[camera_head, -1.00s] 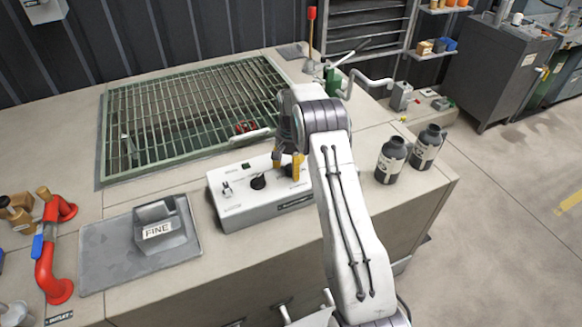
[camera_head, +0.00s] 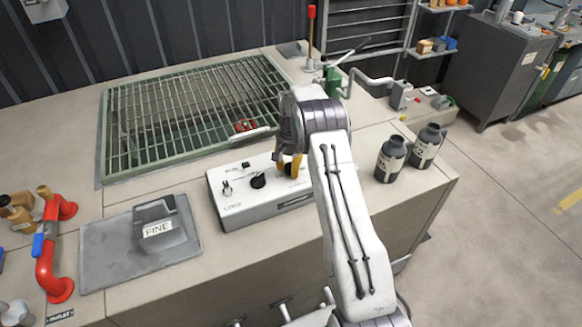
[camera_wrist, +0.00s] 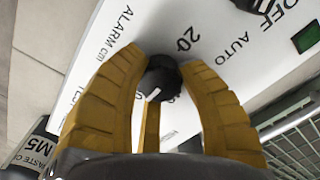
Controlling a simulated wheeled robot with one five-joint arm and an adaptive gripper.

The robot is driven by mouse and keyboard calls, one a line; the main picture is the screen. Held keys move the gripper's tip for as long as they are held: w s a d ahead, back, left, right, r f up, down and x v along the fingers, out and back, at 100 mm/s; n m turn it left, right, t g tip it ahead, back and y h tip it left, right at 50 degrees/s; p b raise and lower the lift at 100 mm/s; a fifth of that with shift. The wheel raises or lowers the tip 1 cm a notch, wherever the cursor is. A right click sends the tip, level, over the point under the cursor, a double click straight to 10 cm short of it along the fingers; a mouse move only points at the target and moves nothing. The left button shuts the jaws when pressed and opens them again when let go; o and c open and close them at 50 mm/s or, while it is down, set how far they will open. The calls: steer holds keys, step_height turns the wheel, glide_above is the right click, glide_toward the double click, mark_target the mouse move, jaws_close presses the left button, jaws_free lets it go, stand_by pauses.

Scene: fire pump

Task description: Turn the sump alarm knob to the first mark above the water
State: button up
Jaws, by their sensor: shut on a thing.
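The white control box (camera_head: 240,208) stands on the bench in front of the sump grating (camera_head: 190,112). In the wrist view, the black alarm knob (camera_wrist: 160,78) sits on the box's panel (camera_wrist: 140,30), near the "ALARM cm" lettering. Its white pointer line slants toward the lower left of the picture. A "20" is readable above the knob; another figure beside it is partly hidden. My gripper (camera_wrist: 160,85) is shut on the knob, with yellow fingers on both sides. In the head view, my gripper (camera_head: 289,167) hides the knob. The water level cannot be made out.
A second black knob (camera_head: 258,181) and a toggle switch (camera_head: 227,188) are left of my gripper. Two dark bottles (camera_head: 391,160) (camera_head: 427,147) stand right of my arm. A grey block marked "FINE" (camera_head: 160,228) and a red pipe (camera_head: 52,255) are at left.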

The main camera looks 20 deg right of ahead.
steer(key=shift+c, duration=1.1)
steer(key=shift+f, duration=0.1)
steer(key=shift+n+b, duration=0.55)
steer(key=shift+n, duration=0.15)
steer(key=n+b, duration=0.1)
steer(key=n, duration=0.2)
steer(key=n+b, duration=0.1)
steer(key=n, duration=0.3)
steer(key=shift+s+n+b, duration=0.1)
steer(key=shift+n+b, duration=0.2)
steer(key=shift+n, duration=1.3)
steer(key=o, duration=1.2)
